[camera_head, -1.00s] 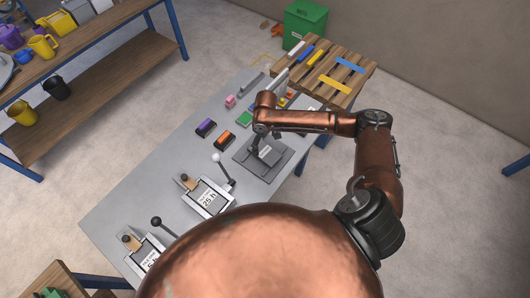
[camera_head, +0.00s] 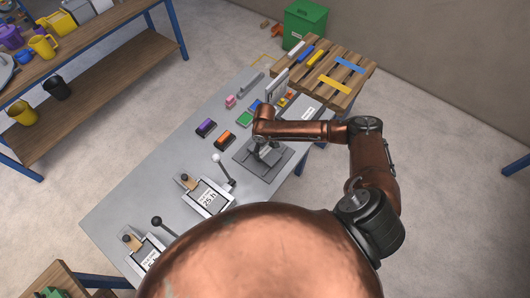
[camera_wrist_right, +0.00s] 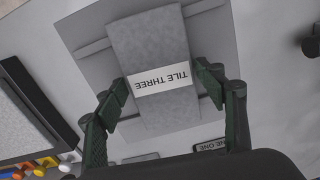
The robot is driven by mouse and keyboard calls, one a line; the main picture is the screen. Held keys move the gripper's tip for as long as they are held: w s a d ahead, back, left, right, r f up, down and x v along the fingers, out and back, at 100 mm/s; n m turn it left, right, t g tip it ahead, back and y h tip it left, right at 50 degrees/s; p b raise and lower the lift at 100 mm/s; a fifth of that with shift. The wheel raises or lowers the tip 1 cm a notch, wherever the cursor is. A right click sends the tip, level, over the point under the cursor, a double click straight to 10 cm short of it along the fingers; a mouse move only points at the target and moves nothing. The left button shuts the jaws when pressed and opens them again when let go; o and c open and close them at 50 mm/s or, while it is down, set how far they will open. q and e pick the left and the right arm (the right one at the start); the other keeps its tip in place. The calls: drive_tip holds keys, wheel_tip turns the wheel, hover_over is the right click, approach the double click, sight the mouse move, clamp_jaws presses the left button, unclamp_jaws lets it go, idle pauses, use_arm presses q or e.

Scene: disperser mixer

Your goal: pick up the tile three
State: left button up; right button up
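Tile three is a grey block with a white "TILE THREE" label (camera_wrist_right: 163,79) in the right wrist view. It lies over a darker grey flat base (camera_wrist_right: 88,60), which shows in the head view as a dark square plate (camera_head: 247,158) on the grey table. My right gripper (camera_wrist_right: 163,92) is low over the tile, with one dark green finger on each side of it near the label. The fingers look spread, with little gap to the tile's sides; contact cannot be made out. In the head view my right gripper (camera_head: 268,156) hides most of the tile. My left gripper is not in view.
Orange (camera_head: 224,139), purple (camera_head: 206,127) and green (camera_head: 244,118) blocks lie near the plate. Two lever devices (camera_head: 207,196) stand on the table's near part.

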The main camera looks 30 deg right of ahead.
drive_tip(key=c, duration=1.2)
drive_tip(key=shift+r, duration=0.1)
drive_tip(key=shift+c, duration=0.2)
